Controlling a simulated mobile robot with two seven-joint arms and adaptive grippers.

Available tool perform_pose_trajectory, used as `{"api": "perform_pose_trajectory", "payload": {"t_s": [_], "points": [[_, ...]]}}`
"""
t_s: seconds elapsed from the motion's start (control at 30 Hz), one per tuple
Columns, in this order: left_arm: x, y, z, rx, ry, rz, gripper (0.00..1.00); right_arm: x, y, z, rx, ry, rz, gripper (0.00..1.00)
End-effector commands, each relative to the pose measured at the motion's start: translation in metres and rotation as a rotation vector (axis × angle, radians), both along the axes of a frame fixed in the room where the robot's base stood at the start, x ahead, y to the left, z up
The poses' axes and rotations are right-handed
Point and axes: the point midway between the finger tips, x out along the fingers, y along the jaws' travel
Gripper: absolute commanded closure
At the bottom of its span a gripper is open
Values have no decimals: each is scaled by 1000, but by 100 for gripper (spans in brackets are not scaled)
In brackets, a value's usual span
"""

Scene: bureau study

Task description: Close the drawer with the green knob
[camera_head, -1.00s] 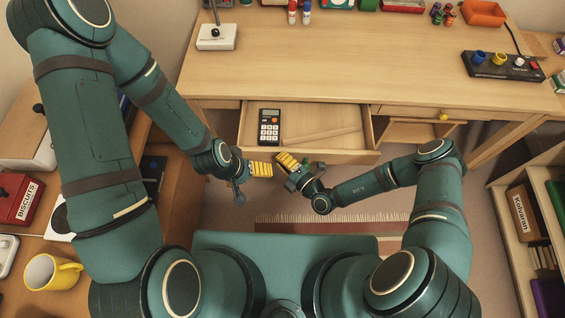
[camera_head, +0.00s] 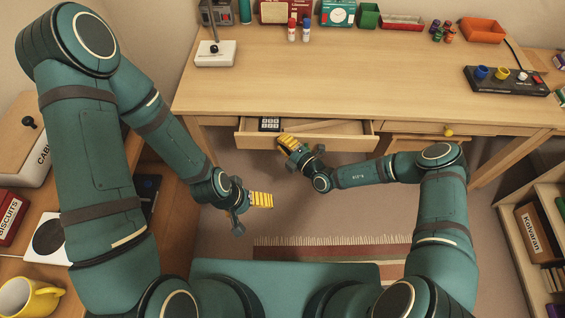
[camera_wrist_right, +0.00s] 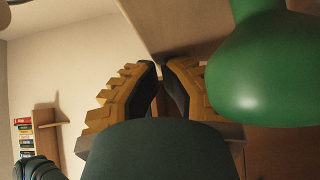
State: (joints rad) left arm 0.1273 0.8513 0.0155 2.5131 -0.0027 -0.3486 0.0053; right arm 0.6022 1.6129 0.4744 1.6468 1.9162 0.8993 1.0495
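The drawer (camera_head: 345,142) at the left of the desk stands partly open, with a calculator (camera_head: 269,124) inside. Its front faces me. The green knob (camera_wrist_right: 268,75) shows large in the right wrist view, right beside my fingers and not between them. I cannot make the knob out in the head view. My right gripper (camera_head: 287,142) is at the drawer's front; its fingertips (camera_wrist_right: 165,63) come together with nothing seen held, and contact with the front is unclear. My left gripper (camera_head: 268,201) is in front of the desk, apart from the drawer; its finger gap cannot be made out.
A second drawer with a yellow knob (camera_head: 448,132) sits at the right under the desktop (camera_head: 330,85). A bookshelf (camera_head: 515,235) stands at the right and a side table with a yellow mug (camera_head: 28,298) at the left. The floor before the drawer is clear.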

Motion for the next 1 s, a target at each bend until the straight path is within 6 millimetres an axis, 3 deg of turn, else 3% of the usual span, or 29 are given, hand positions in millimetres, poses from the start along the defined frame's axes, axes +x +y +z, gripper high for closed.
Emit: {"api": "perform_pose_trajectory", "payload": {"t_s": [0.03,0.2,0.4,1.0], "points": [[2,0,-10,0,-4,1,9,11,-1,-4,-2,-5,-2,100],[5,1,-24,3,-11,3,9,38,0,-3,-2,-4,-1,100],[7,1,-32,3,-16,4,9,55,0,-1,-1,-1,0,100],[8,1,-32,4,-18,5,9,58,0,0,0,0,1,100]]}}
